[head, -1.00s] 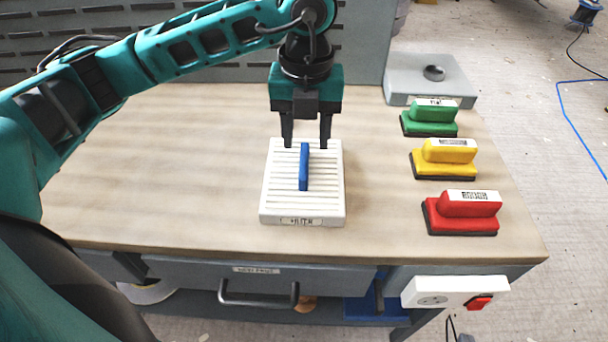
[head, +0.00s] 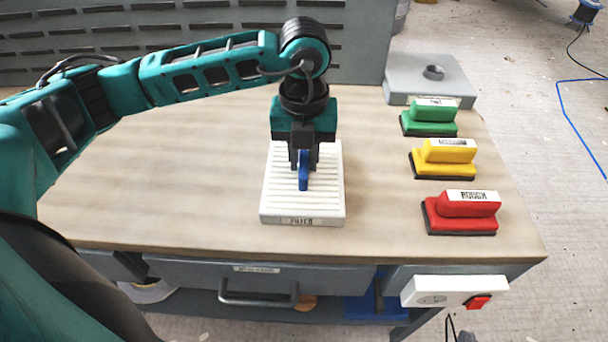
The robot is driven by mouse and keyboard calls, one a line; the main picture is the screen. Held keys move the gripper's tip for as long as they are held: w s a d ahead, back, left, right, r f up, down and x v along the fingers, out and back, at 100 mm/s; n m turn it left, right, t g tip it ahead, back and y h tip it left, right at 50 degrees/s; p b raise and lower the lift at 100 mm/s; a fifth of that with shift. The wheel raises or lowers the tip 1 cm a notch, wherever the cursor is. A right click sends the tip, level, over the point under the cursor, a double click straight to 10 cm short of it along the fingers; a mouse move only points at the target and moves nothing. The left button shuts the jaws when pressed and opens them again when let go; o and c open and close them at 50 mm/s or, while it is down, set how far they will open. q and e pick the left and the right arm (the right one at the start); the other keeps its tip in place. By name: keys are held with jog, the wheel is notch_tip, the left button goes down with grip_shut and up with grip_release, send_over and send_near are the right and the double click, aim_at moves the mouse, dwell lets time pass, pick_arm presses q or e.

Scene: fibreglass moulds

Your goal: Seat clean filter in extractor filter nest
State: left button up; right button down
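The filter (head: 331,200) is a white ribbed panel with a blue upright handle (head: 303,183) and a label on its front edge. It lies flat on the wooden bench top. My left gripper (head: 304,166) points down over the filter, its fingers drawn in on either side of the blue handle and shut on it. The handle's upper and rear part is hidden by the gripper. My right gripper is not in view. No extractor filter nest can be made out in this view.
Green (head: 430,115), yellow (head: 446,155) and red (head: 463,210) sanding blocks stand along the bench's right side. A grey box (head: 415,82) with a round fitting sits behind them. A slotted panel (head: 180,30) closes the back. The bench top (head: 150,190) left of the filter is clear.

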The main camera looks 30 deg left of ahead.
pick_arm(q)
grip_shut()
dwell(0.9)
